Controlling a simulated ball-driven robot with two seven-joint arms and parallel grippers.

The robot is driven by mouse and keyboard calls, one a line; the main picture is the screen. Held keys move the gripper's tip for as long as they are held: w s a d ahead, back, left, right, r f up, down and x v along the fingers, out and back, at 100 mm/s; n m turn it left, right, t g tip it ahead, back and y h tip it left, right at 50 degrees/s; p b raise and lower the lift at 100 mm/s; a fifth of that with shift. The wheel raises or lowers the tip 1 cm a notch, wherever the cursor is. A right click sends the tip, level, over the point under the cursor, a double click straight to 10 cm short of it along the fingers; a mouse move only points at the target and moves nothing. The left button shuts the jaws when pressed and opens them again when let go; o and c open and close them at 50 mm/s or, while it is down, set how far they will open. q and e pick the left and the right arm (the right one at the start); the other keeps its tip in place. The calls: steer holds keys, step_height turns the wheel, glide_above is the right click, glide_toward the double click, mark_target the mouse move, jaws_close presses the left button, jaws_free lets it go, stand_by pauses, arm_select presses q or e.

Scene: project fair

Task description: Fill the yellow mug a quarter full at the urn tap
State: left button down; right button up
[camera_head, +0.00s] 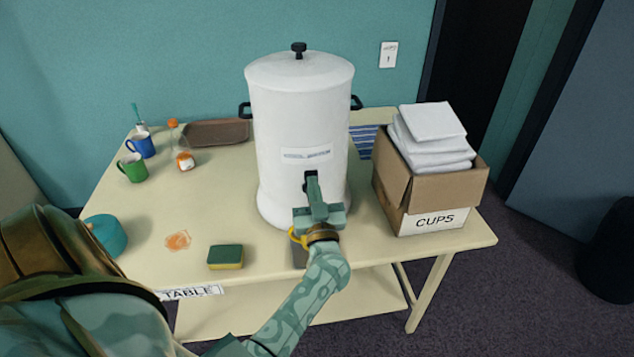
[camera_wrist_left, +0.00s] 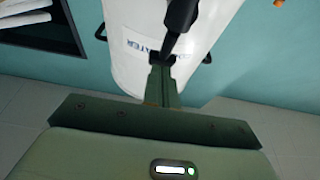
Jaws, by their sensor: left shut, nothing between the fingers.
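The white urn (camera_head: 300,120) stands on the table, with its dark tap (camera_head: 310,180) low on its front. The tap also shows in the left wrist view (camera_wrist_left: 180,18). My left gripper (camera_head: 314,187) is shut and empty, its fingertips at the tap; I cannot tell if they touch it. The fingertips also show in the left wrist view (camera_wrist_left: 162,72). Part of the yellow mug (camera_head: 296,238) shows below the tap; my gripper and wrist hide the rest. Its inside and any water stream are not visible. My right gripper is not in view.
A cardboard box (camera_head: 422,188) marked CUPS stands right of the urn. A sponge (camera_head: 225,257), an orange spill (camera_head: 178,240) and a teal round thing (camera_head: 107,235) are left of it. Green (camera_head: 133,169) and blue (camera_head: 142,146) mugs and a brown tray (camera_head: 215,132) are farther back.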

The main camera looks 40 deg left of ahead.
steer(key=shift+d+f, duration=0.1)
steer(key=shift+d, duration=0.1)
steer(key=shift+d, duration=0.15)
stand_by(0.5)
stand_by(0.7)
